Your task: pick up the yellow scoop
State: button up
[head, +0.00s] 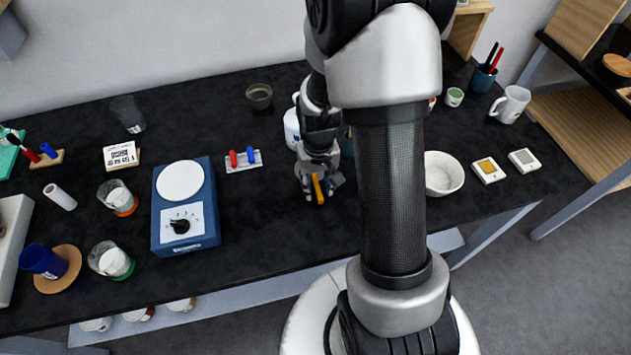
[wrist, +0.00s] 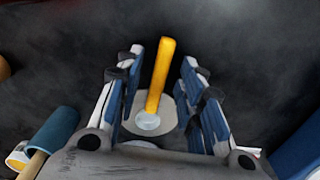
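The yellow scoop (wrist: 160,75) shows in the wrist view between my gripper's two fingers. Its yellow handle points up in that picture, and its pale round end (wrist: 148,122) lies over a grey round surface. My gripper (wrist: 163,60) is open, with blue-padded fingers on either side of the handle and a visible gap on both sides. In the head view my gripper (head: 318,186) is low over the black table, and a bit of the yellow handle (head: 318,188) shows at its fingers. The scoop's other parts are hidden there.
A blue device with a dial (head: 185,230) stands to the left on the black table (head: 275,205). A white bowl (head: 443,185) is to the right. A white bottle (head: 291,128) stands behind my gripper.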

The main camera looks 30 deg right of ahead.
grip_shut()
dwell(0.3)
